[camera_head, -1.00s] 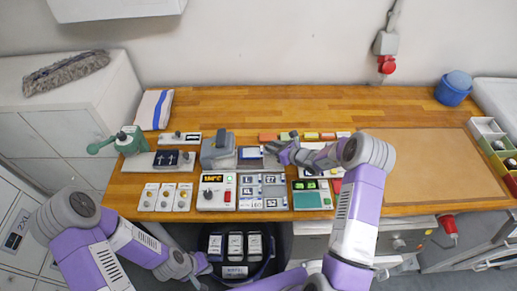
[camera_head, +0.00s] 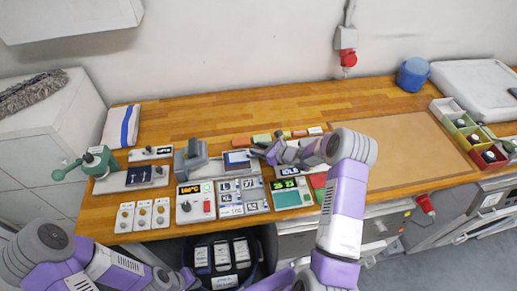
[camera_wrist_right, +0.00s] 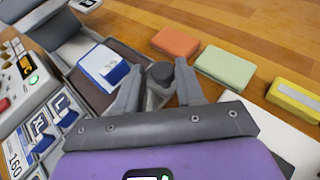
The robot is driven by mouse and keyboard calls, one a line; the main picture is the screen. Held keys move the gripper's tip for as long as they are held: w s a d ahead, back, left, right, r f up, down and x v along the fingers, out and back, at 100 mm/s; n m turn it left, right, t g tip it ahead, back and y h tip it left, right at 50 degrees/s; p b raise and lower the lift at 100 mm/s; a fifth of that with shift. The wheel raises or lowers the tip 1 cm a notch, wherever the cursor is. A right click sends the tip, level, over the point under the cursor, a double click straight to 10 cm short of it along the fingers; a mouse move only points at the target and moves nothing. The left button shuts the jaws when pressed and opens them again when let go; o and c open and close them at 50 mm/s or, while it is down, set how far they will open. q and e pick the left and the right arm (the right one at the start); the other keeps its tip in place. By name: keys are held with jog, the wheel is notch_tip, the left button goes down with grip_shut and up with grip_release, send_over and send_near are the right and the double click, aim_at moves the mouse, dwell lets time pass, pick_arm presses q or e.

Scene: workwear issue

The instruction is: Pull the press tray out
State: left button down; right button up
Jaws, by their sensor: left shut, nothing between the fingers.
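The press (camera_head: 190,160) is a grey block on the bench. Its dark tray (camera_wrist_right: 106,60) sticks out to the right with a blue and white patch (camera_wrist_right: 102,68) on it, which also shows in the head view (camera_head: 237,160). A dark round knob (camera_wrist_right: 160,74) sits at the tray's outer end. My left gripper (camera_head: 190,279) is shut and empty, low in front of the bench beside the dark bin.
Control panels (camera_head: 243,196) stand in front of the tray. Coloured blocks (camera_wrist_right: 224,66) lie behind the right gripper. A green device (camera_head: 97,162) and folded cloth (camera_head: 122,126) are at left. A brown mat (camera_head: 400,150) leaves free room at right.

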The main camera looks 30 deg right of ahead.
jog(key=v, duration=0.7)
jog(key=shift+s, duration=0.1)
